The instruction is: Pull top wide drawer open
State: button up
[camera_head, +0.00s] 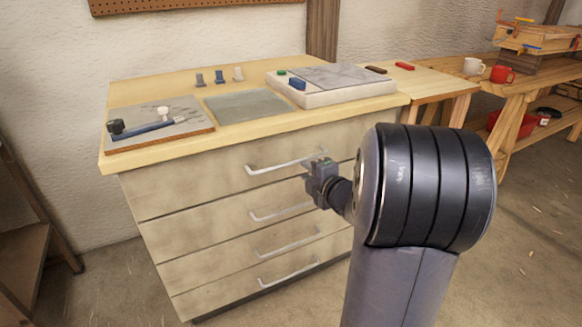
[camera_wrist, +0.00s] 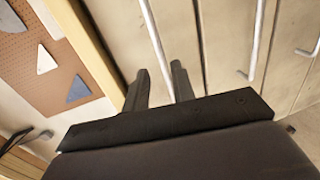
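The top wide drawer (camera_head: 215,182) is the uppermost front of a pale wooden cabinet and looks shut. Its metal bar handle (camera_head: 270,168) runs across the front. My gripper (camera_head: 317,168) is at the right end of this handle and hides part of it. In the wrist view my gripper (camera_wrist: 160,68) has two dark fingers standing apart. A handle bar (camera_wrist: 152,30) runs down into the gap between them, closer to the right finger. The gap is wider than the bar. Whether the bar touches a finger is hard to tell.
More drawers with bar handles (camera_head: 282,212) lie below. The cabinet's worktop (camera_head: 150,92) overhangs the drawers and carries a board with tools, a grey mat (camera_head: 248,106) and a pale box (camera_head: 345,96). Floor in front is clear.

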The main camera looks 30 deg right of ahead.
aim_at(294, 163)
jog(key=w, duration=0.2)
jog(key=w+f+b, duration=0.1)
jog(key=w, duration=0.5)
jog(key=shift+a+f, duration=0.15)
jog(key=shift+f, duration=0.2)
grip_shut()
